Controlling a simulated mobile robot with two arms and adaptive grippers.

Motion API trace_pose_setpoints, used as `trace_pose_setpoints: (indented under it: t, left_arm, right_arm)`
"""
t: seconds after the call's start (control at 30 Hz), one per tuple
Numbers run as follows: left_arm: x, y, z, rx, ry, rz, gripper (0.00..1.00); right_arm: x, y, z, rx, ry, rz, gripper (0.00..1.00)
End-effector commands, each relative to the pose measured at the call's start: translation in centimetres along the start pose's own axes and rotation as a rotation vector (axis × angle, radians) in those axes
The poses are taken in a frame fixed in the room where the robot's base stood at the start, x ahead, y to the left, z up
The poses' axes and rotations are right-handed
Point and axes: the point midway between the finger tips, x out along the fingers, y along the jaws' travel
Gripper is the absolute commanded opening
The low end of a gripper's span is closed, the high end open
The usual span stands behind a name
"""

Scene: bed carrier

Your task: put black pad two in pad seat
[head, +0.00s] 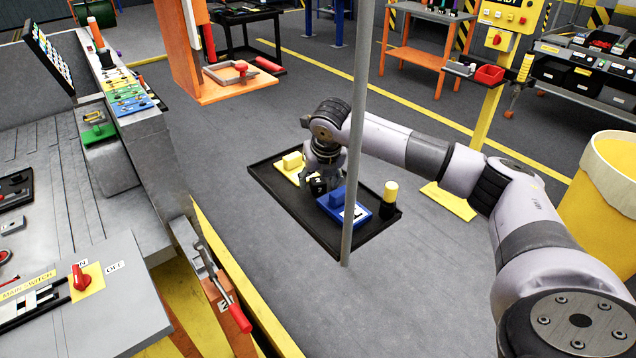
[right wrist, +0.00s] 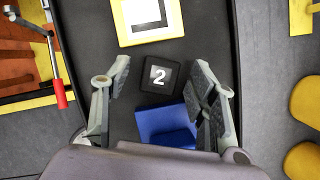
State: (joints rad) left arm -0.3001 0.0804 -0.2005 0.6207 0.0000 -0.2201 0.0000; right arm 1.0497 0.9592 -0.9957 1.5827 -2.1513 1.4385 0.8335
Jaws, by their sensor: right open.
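In the right wrist view the pad (right wrist: 161,76) shows between my open fingers, with a gap on each side. My right gripper (head: 323,165) points down over the tray and partly covers the pad in the head view; nothing is in its grasp. How far the fingertips are above the pad is hard to tell. I cannot pick out the pad seat for certain. My left gripper is out of view.
Beside the pad lie a blue piece with a raised block (head: 345,206) and a yellow piece (head: 291,163). A black cylinder with a yellow top (head: 389,198) stands near the tray's right end. A thin grey pole (head: 361,100) rises in front. A grey machine bench (head: 150,150) stands left.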

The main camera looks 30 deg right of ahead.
Motion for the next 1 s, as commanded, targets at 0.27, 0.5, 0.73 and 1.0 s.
trace_pose_setpoints:
  t: [0.27, 0.5, 0.73, 1.0]
  left_arm:
    - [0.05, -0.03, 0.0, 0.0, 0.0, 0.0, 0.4]
    - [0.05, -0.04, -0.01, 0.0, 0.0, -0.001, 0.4]
    - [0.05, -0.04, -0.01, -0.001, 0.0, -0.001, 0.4]
    - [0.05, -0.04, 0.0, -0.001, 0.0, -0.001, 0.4]
  right_arm:
    - [-0.02, -0.01, 0.0, 0.0, 0.0, 0.0, 0.44]
    - [-0.05, -0.02, 0.0, 0.0, 0.0, 0.0, 0.28]
    - [-0.06, -0.03, 0.01, 0.0, 0.0, -0.001, 0.13]
    - [-0.07, -0.02, 0.02, 0.001, -0.001, 0.0, 0.0]
